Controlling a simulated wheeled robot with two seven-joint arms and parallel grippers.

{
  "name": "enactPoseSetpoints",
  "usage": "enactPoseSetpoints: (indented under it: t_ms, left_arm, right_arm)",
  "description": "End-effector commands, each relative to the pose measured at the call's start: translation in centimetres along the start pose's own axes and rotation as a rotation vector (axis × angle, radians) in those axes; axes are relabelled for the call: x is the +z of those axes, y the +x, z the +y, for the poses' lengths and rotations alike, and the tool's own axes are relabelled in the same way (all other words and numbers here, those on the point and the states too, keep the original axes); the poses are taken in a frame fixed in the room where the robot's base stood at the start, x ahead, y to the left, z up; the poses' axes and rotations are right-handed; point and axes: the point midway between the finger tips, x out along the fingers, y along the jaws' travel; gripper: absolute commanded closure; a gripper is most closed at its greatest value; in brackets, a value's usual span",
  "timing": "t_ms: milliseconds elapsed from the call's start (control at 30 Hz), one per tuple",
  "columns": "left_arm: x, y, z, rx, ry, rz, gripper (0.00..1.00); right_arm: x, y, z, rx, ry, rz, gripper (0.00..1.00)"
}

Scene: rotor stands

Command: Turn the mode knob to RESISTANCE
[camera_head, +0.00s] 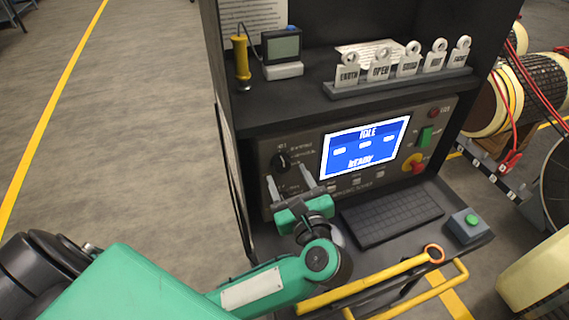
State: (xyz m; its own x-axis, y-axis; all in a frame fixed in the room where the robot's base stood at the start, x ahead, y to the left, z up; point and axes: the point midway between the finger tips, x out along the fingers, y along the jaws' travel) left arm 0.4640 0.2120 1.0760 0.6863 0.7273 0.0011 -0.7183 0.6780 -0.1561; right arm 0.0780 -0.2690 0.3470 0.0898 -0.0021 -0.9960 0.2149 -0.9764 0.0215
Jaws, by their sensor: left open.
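The black mode knob (280,161) is on the left of the grey tester panel (318,145), with small labels around it that are too small to read surely. The screen (364,146) beside it is blue and reads IDLE and READY. My left gripper (290,184) is open and empty, just below the knob and in front of the panel. Its two fingers point up toward the panel and appear apart from the knob. They cover part of the panel's lower left. My right gripper is out of view.
A keyboard (391,217) and a grey box with a green button (467,225) are on the shelf below. Above are a yellow-handled probe (241,60), a small meter (282,47) and a rack of tags (400,83). Yellow handles (370,285) are in front. Floor at left is clear.

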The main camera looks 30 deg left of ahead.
Motion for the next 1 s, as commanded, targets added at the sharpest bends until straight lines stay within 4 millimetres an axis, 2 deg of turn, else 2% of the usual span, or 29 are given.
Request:
enactPoseSetpoints:
  t_ms: [100, 200, 600, 667, 833, 1000]
  left_arm:
    - [0.2, 1.7, 0.0, 0.001, 0.003, -0.002, 0.44]
    - [0.1, 2.6, 0.0, 0.000, 0.002, -0.001, 0.44]
    - [-0.1, 3.2, 0.0, 0.000, 0.000, 0.001, 0.44]
    - [-0.1, 3.2, 0.0, 0.000, 0.000, 0.001, 0.54]
    - [0.0, 3.2, 0.0, 0.000, 0.000, 0.001, 0.87]
    - [-0.1, 3.2, 0.0, 0.000, 0.003, 0.002, 0.88]
  right_arm:
    - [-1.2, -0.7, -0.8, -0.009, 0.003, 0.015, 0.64]
    - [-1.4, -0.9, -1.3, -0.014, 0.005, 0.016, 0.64]
    - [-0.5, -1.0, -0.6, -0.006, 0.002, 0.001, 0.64]
    - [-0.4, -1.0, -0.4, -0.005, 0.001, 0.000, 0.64]
    - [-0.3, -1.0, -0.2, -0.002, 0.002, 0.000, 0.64]
    - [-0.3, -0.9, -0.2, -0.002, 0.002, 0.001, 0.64]
